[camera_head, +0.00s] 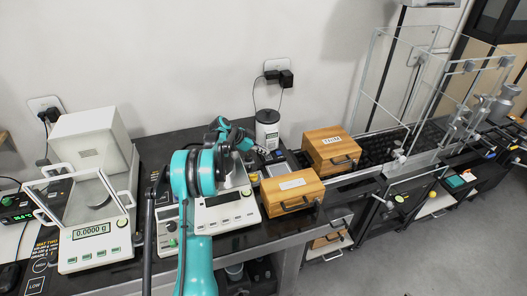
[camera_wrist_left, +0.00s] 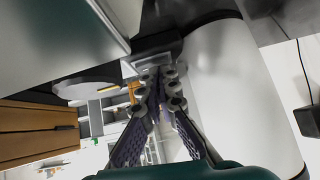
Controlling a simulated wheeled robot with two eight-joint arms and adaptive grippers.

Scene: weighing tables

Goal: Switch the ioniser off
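The ioniser appears to be the white cylinder with a dark top (camera_head: 267,131), standing upright at the back of the dark table near the wall; its cable runs up to a wall socket. In the left wrist view its white side (camera_wrist_left: 232,85) fills the right half, with a dark band and a small grey block (camera_wrist_left: 155,57) by one end. My left gripper (camera_head: 257,151) is beside its lower front. In the wrist view the fingertips (camera_wrist_left: 161,76) come together just short of the grey block, with nothing seen between them. The switch setting cannot be read. My right gripper is out of view.
Two wooden boxes (camera_head: 292,190) (camera_head: 331,149) stand right of the ioniser. A balance (camera_head: 228,213) stands below my left arm, and another balance reading 0.0000 g (camera_head: 92,229) is at left. A wall socket (camera_head: 277,66) and cables are behind the ioniser.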

